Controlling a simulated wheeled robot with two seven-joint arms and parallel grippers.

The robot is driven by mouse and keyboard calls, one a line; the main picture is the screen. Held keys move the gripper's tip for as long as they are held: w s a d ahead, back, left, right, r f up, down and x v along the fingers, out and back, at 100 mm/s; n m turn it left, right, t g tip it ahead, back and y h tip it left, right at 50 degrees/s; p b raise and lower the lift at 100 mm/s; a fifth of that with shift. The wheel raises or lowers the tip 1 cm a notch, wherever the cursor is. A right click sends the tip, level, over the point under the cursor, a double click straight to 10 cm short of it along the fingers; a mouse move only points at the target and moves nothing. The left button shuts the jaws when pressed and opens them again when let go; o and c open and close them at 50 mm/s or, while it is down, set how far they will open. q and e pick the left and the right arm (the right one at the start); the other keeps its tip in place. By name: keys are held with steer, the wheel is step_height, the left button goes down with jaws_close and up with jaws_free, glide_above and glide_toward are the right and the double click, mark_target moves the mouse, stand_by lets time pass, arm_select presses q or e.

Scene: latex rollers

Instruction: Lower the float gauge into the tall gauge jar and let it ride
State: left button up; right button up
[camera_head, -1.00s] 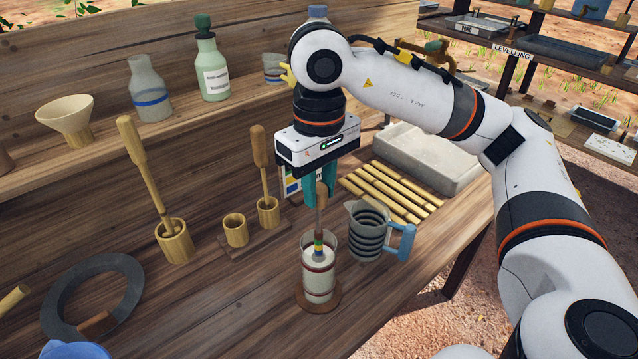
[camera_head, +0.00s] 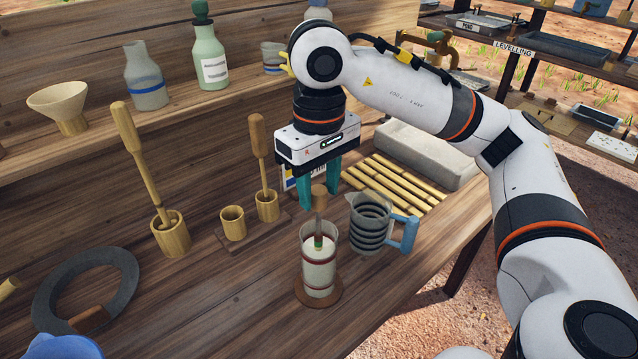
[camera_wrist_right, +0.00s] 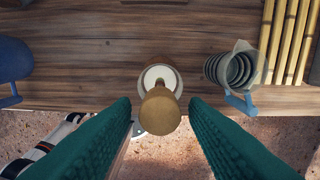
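The float gauge (camera_head: 319,206), with a wooden knob on a thin stem, stands upright in the tall gauge jar (camera_head: 319,272). The clear jar has dark red bands, holds whitish liquid, and stands on a round brown base. The gauge's lower part is hidden in the liquid. My right gripper (camera_head: 319,188) is above the jar with its teal fingers either side of the knob. In the right wrist view the knob (camera_wrist_right: 160,111) sits between the spread fingers with gaps on both sides. My left gripper is not in view.
A ribbed grey jug with a blue handle (camera_head: 370,228) stands close right of the jar. Wooden cups (camera_head: 233,223) and dippers are to the left, with a dark ring (camera_head: 122,263) farther left. Bamboo strips (camera_head: 385,186) and a stone trough (camera_head: 432,152) lie behind.

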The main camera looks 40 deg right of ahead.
steer(key=shift+o, duration=0.7)
step_height(320, 180, up, 12)
steer(key=p, duration=0.3)
steer(key=shift+p, duration=0.35)
